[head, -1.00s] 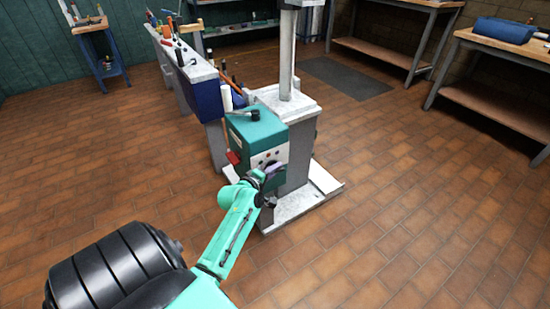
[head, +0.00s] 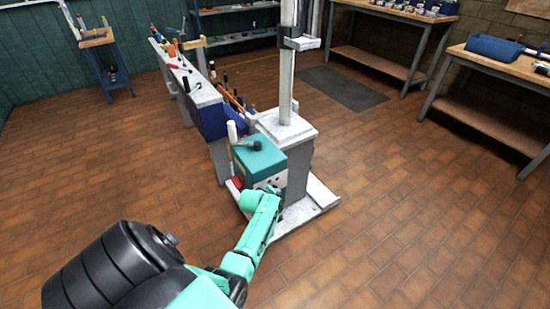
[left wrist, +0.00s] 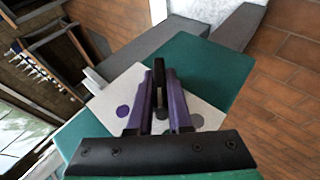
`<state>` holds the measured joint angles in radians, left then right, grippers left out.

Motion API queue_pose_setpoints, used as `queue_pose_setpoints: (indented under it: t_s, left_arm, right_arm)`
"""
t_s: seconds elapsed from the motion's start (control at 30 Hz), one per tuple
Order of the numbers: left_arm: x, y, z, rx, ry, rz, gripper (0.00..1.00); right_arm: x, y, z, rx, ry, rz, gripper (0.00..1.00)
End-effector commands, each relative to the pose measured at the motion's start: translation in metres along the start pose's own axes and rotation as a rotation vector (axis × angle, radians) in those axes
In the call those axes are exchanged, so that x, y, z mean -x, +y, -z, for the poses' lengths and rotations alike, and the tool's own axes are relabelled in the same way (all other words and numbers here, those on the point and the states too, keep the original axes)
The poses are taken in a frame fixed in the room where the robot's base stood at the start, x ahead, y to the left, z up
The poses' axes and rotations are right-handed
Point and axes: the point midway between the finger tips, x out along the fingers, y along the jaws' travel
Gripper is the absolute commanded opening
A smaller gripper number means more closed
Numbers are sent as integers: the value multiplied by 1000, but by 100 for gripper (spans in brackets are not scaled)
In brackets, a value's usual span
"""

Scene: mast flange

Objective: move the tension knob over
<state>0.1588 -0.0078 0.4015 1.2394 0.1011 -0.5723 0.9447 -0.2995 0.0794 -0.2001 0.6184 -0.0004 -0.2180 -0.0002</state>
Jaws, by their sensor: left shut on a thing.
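The teal machine box (head: 262,160) stands against the mast's base in the head view, with a pale front panel partly hidden by my arm. In the head view my left arm covers the fingers and the knob. My right gripper is not in view.
A grey column with a pale mast (head: 287,85) rises behind the box from a pale floor plate (head: 312,210). A narrow bench with tools (head: 196,92) adjoins it at the left. A workbench (head: 500,65) stands at the right. The brick floor at the right is clear.

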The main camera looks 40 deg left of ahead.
Motion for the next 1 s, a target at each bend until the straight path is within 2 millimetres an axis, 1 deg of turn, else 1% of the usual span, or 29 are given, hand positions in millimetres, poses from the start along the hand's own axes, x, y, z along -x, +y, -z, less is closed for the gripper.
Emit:
queue_pose_setpoints:
  t_s: [0.03, 0.2, 0.4, 0.6, 0.8, 1.0]
  left_arm:
    - [5, 8, 1, -13, -2, 37, 0]
    - [1, 4, 0, -74, -2, 183, 0]
    - [-2, 2, 0, -137, 0, 332, 0]
    - [-2, 1, 0, -183, 2, 441, 0]
    - [-1, 0, 0, -208, 1, 503, 0]
    - [0, 0, 0, -217, 2, 523, 0]
  right_arm:
    - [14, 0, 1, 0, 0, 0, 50]
    - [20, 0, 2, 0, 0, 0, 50]
    - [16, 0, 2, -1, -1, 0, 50]
    - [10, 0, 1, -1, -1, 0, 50]
    - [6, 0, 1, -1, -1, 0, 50]
    - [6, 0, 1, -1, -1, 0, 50]
